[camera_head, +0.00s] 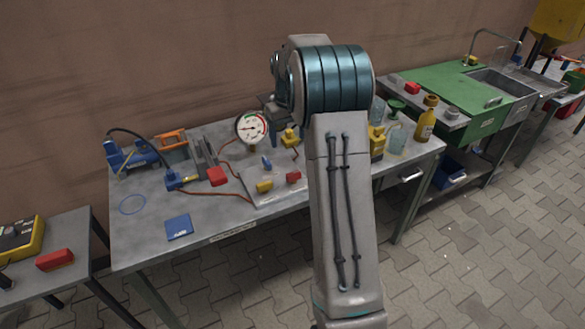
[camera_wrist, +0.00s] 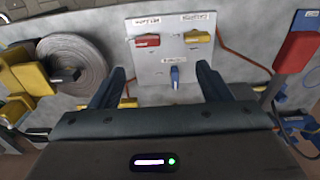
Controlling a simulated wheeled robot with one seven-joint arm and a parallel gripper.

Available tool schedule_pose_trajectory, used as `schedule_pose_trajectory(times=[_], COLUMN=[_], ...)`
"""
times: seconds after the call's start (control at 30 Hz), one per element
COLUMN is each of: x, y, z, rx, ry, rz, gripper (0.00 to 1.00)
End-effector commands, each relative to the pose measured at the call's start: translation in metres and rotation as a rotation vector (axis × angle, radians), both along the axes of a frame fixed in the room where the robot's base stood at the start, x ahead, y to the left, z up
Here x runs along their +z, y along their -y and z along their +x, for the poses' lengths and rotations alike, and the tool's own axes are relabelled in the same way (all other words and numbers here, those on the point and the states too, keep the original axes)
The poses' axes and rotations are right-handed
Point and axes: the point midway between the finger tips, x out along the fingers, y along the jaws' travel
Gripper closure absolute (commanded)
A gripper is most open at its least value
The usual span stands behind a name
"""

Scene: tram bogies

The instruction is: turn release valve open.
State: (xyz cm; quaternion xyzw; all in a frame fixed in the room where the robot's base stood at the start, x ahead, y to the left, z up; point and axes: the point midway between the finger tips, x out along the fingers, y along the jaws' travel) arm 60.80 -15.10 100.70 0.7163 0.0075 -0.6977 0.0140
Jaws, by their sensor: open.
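A pale valve plate (camera_head: 277,195) lies on the grey workbench and carries three coloured handles. They are a blue handle (camera_head: 266,161), a yellow handle (camera_head: 264,186) and a red handle (camera_head: 293,177). In the wrist view the plate (camera_wrist: 165,68) appears turned around, with the red handle (camera_wrist: 146,40), yellow handle (camera_wrist: 198,37) and blue handle (camera_wrist: 175,77) on it. Small labels sit by the handles, too small to read surely. My gripper (camera_wrist: 163,82) is open and empty; the blue handle shows between its fingers, apart from both. In the head view my arm hides part of the bench.
A round pressure gauge (camera_head: 251,128) stands behind the plate. A grey ringed disc (camera_wrist: 65,62) shows left in the wrist view. A blue pad (camera_head: 179,228) lies near the front edge, with bare bench around it.

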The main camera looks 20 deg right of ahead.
Motion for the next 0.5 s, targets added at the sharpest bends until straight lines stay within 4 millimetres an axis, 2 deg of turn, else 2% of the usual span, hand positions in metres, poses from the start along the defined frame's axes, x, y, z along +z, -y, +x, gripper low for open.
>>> schedule_pose_trajectory(times=[0.03, 0.2, 0.37, 0.5], x=[-0.01, -0.028, -0.039, -0.06], y=[0.009, 0.026, 0.03, 0.03], z=[0.009, 0.023, 0.026, 0.025], rx=[-0.002, 0.003, 0.004, 0.004], ry=[-0.01, -0.024, -0.029, -0.031], rz=[0.003, 0.008, 0.01, 0.01], gripper=[0.29, 0.29, 0.29, 0.29])
